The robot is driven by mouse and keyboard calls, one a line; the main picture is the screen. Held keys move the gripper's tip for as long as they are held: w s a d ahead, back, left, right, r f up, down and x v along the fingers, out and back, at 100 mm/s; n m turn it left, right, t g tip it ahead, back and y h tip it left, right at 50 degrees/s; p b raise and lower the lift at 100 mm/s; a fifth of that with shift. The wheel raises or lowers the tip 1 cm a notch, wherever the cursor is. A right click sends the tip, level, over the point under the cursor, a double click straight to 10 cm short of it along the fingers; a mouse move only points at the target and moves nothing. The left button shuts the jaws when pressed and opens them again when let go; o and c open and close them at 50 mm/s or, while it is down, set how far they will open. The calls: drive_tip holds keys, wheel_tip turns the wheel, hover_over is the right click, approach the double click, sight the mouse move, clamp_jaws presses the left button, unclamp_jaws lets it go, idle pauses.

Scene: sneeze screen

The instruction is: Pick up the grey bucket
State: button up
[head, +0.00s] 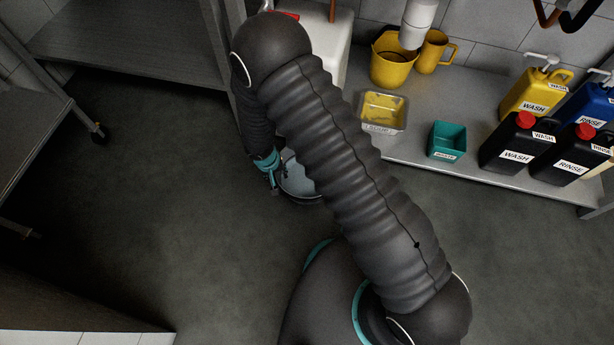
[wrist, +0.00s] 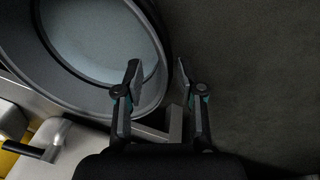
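The grey bucket (head: 301,180) stands on the floor, partly hidden behind my arm in the head view. In the wrist view the bucket (wrist: 85,45) fills the upper left, and I look into its round opening. My gripper (wrist: 158,75) is open at the bucket's rim. Its left finger overlaps the inside of the bucket and its right finger is outside, with the wall between them in the picture. I cannot tell whether either finger touches the wall. In the head view my gripper (head: 274,182) is at the bucket's left side.
A metal shelf (head: 400,150) at the right holds a yellow jug (head: 392,62), a yellow tray (head: 383,110), a teal box (head: 447,140) and several wash and rinse containers (head: 513,143). A white container (head: 335,35) stands behind my arm. Metal tables stand left; the floor (head: 150,190) between is clear.

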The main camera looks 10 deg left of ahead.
sight(281, 180)
drive_tip(key=shift+w+d+f+b, duration=0.1)
drive_tip(key=shift+w+f, duration=0.15)
drive_tip(key=shift+f, duration=0.8)
drive_tip(key=shift+w+d+f+b, duration=0.1)
drive_tip(key=shift+w+f+b, duration=0.1)
drive_tip(key=shift+f, duration=0.9)
drive_tip(key=shift+w+f+b, duration=0.1)
drive_tip(key=shift+w+f, duration=0.15)
drive_tip(key=shift+f, duration=0.8)
clamp_jaws()
drive_tip(key=shift+r, duration=0.1)
